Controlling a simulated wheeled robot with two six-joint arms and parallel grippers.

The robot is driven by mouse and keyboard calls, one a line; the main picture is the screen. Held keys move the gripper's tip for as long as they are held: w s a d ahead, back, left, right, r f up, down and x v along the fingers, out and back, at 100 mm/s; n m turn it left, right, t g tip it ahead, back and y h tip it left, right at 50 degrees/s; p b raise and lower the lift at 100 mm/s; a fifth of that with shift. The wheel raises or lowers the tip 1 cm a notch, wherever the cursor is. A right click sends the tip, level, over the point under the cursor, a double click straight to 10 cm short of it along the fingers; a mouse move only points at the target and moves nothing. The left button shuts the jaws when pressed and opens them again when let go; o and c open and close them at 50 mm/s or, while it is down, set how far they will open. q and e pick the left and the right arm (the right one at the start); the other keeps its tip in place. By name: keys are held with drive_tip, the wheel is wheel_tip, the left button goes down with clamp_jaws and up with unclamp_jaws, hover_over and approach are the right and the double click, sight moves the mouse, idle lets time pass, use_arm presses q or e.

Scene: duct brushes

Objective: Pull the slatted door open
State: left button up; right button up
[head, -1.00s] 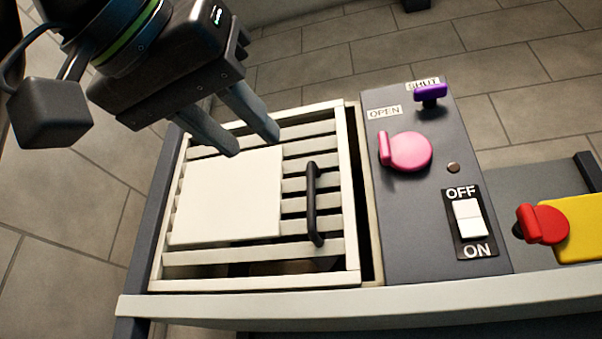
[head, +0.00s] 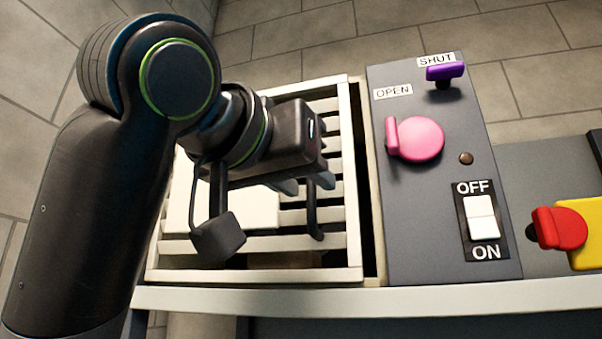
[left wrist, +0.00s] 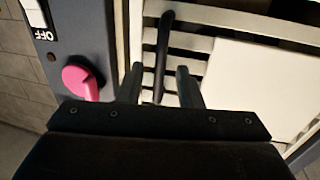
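The slatted door (head: 255,245) lies in a pale frame on the left of the bench, with grey slats and a white panel (head: 262,212) over part of them. Its dark bar handle (head: 314,215) is on the right side of the slats; my gripper hides its upper end in the head view. My left gripper (head: 306,186) is open over the handle. In the left wrist view the handle (left wrist: 163,55) shows between the two parted fingers (left wrist: 160,84), with a gap on both sides. My right gripper is not in view.
Right of the door, a grey panel (head: 430,235) carries a pink knob (head: 418,139), a purple knob (head: 445,74) by the SHUT label, and a white OFF/ON switch (head: 481,220). A red knob (head: 562,229) on a yellow block is farther right. A pale front ledge (head: 400,298) runs along the bench.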

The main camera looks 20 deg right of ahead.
use_arm(q)
clamp_jaws()
drive_tip(key=shift+a, duration=0.1)
